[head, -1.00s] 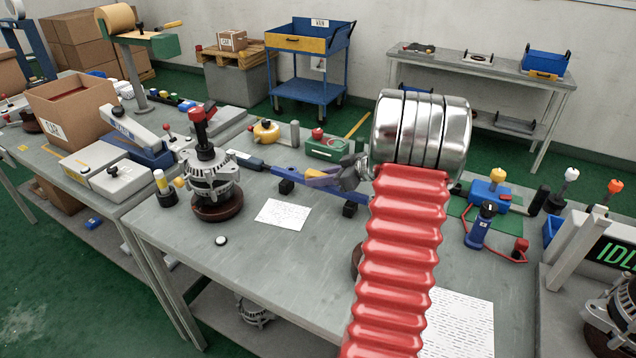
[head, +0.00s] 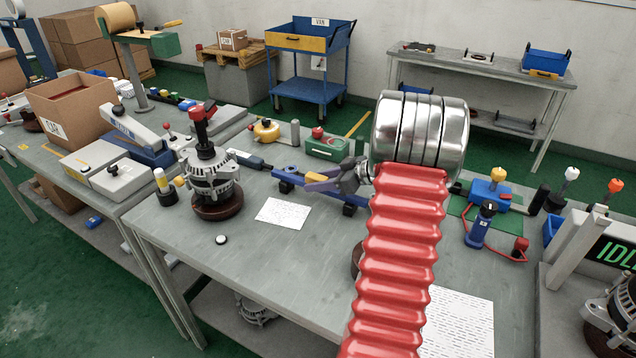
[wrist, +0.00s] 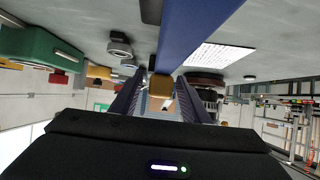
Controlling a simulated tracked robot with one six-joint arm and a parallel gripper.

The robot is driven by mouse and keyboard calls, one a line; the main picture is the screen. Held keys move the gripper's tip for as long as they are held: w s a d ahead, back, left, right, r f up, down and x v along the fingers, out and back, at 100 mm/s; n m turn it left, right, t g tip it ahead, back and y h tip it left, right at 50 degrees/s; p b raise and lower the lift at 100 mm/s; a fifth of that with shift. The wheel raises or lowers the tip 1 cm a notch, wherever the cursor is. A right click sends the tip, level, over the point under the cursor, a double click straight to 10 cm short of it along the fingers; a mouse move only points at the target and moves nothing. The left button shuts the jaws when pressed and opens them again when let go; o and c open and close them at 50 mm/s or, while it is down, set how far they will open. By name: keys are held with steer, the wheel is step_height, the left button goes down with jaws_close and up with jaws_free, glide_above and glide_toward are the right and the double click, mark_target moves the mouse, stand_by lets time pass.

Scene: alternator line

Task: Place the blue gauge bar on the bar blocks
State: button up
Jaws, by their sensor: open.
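The blue gauge bar (head: 288,175) lies level across the two black bar blocks on the grey bench. The left block (head: 285,187) and the right block (head: 349,210) show beneath it, and it appears to rest on both. My gripper (head: 309,181) is at the bar's middle, with its jaws open. It hides part of the bar in the head view. In the wrist view the gauge bar (wrist: 190,40) runs large from the top edge down towards the space between my gripper's two fingers (wrist: 155,103). A dark block (wrist: 150,11) shows beside it.
A white printed sheet (head: 282,213) lies in front of the bar. An alternator (head: 212,178) stands to the left on a brown round base. A green box (head: 326,147) and a yellow round tool (head: 266,131) stand behind. A blue-handled tool (head: 481,225) is to the right.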

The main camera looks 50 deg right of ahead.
steer(key=shift+r, duration=0.1)
steer(key=v, duration=1.2)
steer(key=shift+r, duration=0.15)
stand_by(0.4)
steer(key=shift+w+a, duration=0.2)
steer(key=shift+a, duration=0.05)
steer(key=w+a+r+g+y, duration=0.1)
steer(key=a+r+g, duration=0.15)
steer(key=a, duration=1.05)
steer(key=w+a+r+g, duration=0.2)
steer(key=a+g, duration=0.2)
steer(key=a, duration=1)
steer(key=s+a+r+m+h, duration=0.1)
steer(key=s+a+h, duration=0.1)
steer(key=s+a, duration=0.5)
steer(key=s+a+r+m+h, duration=0.1)
steer(key=s+a+m+h, duration=0.1)
steer(key=s+a, duration=0.4)
steer(key=a, duration=0.5)
steer(key=shift+s+a, duration=0.2)
steer(key=shift+s, duration=0.2)
